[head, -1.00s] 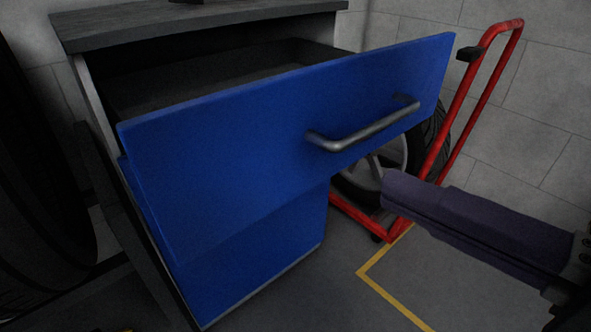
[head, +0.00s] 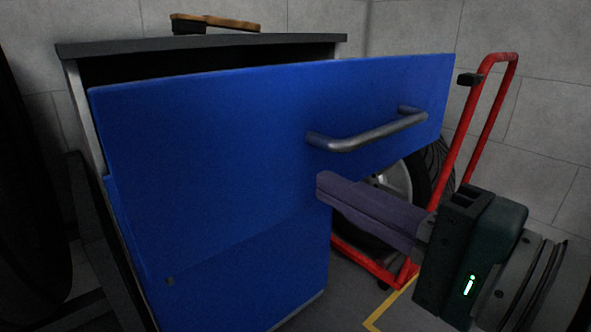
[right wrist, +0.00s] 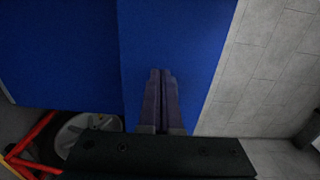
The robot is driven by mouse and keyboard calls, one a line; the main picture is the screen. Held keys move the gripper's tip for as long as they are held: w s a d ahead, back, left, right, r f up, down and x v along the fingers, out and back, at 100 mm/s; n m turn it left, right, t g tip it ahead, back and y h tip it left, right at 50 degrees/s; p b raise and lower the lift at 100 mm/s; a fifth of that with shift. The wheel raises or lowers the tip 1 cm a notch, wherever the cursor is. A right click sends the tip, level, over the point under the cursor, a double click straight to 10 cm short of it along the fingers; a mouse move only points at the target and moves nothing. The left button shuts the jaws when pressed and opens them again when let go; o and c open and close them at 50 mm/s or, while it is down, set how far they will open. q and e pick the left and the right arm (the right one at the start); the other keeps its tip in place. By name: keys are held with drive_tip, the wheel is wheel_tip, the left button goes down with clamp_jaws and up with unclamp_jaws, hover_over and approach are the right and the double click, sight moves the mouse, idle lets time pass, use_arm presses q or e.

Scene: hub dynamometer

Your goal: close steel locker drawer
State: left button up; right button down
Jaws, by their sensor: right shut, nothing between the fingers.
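The blue drawer front (head: 220,140) of the steel locker stands pulled out in the head view, with a dark gap behind its top edge. Its grey bar handle (head: 368,134) is on the right part of the front. My right gripper (head: 322,185) is shut and empty, its purple fingers pointing at the blue front just below the handle. In the right wrist view the shut fingers (right wrist: 161,75) point at the blue face (right wrist: 175,40). I cannot tell whether the tips touch it. My left gripper is not in view.
The locker's grey top (head: 130,46) carries a wooden-backed brush (head: 215,22). A red hand truck (head: 488,115) and a wheel with a tyre (head: 400,185) stand to the right, against the grey block wall (head: 540,100). A dark tyre (head: 25,200) is at the left.

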sight(288, 166)
drive_tip(key=x, duration=0.4)
drive_tip(key=shift+w+a, duration=0.1)
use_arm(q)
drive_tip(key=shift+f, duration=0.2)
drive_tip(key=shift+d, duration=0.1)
use_arm(e)
drive_tip(key=shift+w+a, duration=0.1)
drive_tip(key=shift+w, duration=0.05)
